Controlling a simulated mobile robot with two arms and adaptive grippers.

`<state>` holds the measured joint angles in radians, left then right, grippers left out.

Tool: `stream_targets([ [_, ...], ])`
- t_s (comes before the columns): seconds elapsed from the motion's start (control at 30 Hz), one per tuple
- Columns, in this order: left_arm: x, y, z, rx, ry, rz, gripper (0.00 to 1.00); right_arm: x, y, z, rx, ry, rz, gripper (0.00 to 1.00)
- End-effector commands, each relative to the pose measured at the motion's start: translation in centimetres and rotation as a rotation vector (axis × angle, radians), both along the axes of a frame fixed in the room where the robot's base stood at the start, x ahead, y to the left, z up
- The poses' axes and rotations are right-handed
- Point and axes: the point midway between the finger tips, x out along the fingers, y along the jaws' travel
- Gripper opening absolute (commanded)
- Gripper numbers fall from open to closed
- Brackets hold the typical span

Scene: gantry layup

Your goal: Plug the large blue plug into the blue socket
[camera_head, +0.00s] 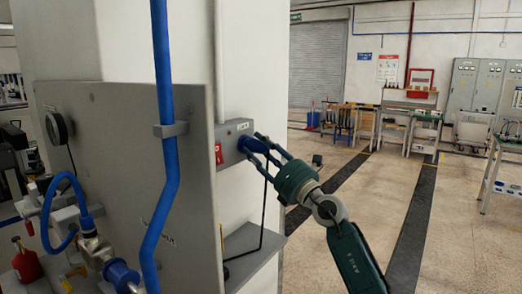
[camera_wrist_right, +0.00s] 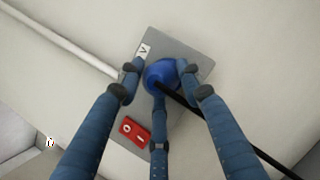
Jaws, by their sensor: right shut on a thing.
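The large blue plug (camera_head: 255,146) is at the grey socket box (camera_head: 228,137) on the white pillar. My right gripper (camera_head: 264,150) is shut on the plug, its blue fingers around it. In the right wrist view the plug (camera_wrist_right: 163,76) sits between the gripper's fingertips (camera_wrist_right: 158,80), in front of the grey box (camera_wrist_right: 195,48). The plug hides the socket, so I cannot tell how deep it sits. A black cable hangs from the plug. My left gripper is not in view.
A red switch (camera_wrist_right: 135,131) is on the box. A grey panel (camera_head: 140,130) with a blue pipe (camera_head: 160,80) stands to the left. A grey shelf (camera_head: 250,255) is below the box. The floor to the right is open, with workbenches behind.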

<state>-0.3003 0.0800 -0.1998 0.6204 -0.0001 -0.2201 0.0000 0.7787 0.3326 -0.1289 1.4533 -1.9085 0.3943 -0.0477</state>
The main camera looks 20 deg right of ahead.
Motion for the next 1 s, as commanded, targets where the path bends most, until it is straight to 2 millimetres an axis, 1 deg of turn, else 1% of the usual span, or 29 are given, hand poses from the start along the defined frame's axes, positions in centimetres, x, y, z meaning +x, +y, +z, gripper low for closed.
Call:
stream_targets([
  [0.07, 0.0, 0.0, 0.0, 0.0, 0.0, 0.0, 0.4, 0.2, 0.2, 0.1, 0.001, -0.001, 0.001, 0.09],
  [0.1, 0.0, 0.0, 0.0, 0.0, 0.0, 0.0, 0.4, 0.2, 0.2, 0.1, 0.0, -0.001, 0.0, 0.4],
  [0.2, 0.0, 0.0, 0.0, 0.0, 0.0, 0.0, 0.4, 0.2, 0.2, 0.1, 0.0, -0.001, 0.0, 0.58],
  [0.47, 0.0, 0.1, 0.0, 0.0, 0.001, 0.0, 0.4, 0.1, 0.1, 0.0, 0.0, 0.0, 0.0, 0.58],
  [0.57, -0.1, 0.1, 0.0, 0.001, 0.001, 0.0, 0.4, -0.2, -0.1, -0.2, -0.001, 0.0, -0.001, 0.58],
  [0.67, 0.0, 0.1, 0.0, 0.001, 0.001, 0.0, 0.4, -1.2, -0.5, -0.7, -0.002, 0.0, -0.001, 0.58],
  [1.0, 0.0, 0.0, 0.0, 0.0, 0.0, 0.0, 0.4, -7.4, -3.1, -3.0, -0.003, 0.001, 0.0, 0.58],
])
